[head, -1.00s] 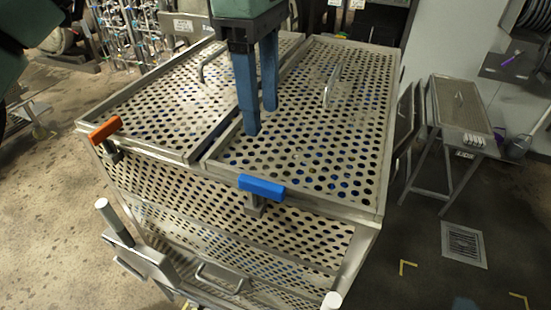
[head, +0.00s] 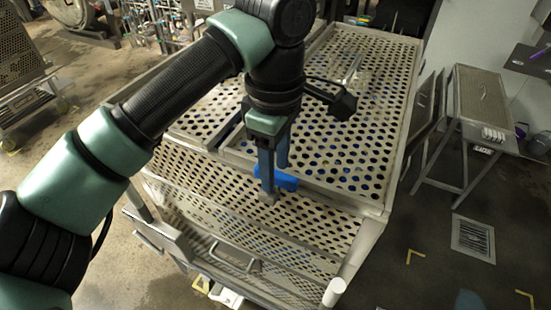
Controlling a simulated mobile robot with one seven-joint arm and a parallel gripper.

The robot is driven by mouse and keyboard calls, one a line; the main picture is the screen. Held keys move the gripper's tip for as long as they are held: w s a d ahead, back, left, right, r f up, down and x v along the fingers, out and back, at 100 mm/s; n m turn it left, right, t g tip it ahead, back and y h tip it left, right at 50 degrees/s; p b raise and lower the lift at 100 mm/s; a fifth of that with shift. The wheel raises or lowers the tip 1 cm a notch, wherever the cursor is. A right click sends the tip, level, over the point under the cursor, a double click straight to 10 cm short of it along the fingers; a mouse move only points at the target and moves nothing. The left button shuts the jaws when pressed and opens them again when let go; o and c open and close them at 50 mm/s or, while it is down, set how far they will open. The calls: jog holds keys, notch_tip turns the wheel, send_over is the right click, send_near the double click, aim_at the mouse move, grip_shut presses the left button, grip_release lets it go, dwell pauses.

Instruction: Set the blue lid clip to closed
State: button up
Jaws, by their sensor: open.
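The blue lid clip (head: 286,181) sits at the front edge of the right perforated lid (head: 345,183); its left part is hidden behind a finger. My gripper (head: 275,180) points down at the clip with its blue fingers apart. One finger comes down in front of the clip's left part, and the other ends just behind the bar. The fingers look to be on either side of the bar; I cannot tell whether they touch it. The clip's grey lower part (head: 268,198) shows only partly below the near finger.
The lids cover a large perforated metal basket cart (head: 235,205). A grey lid handle (head: 351,70) stands behind my gripper. A white-capped post (head: 334,291) rises at the front right corner. A metal side table (head: 480,95) stands at the right, with open floor before it.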

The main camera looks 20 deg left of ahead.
jog(key=shift+f, duration=0.35)
grip_shut()
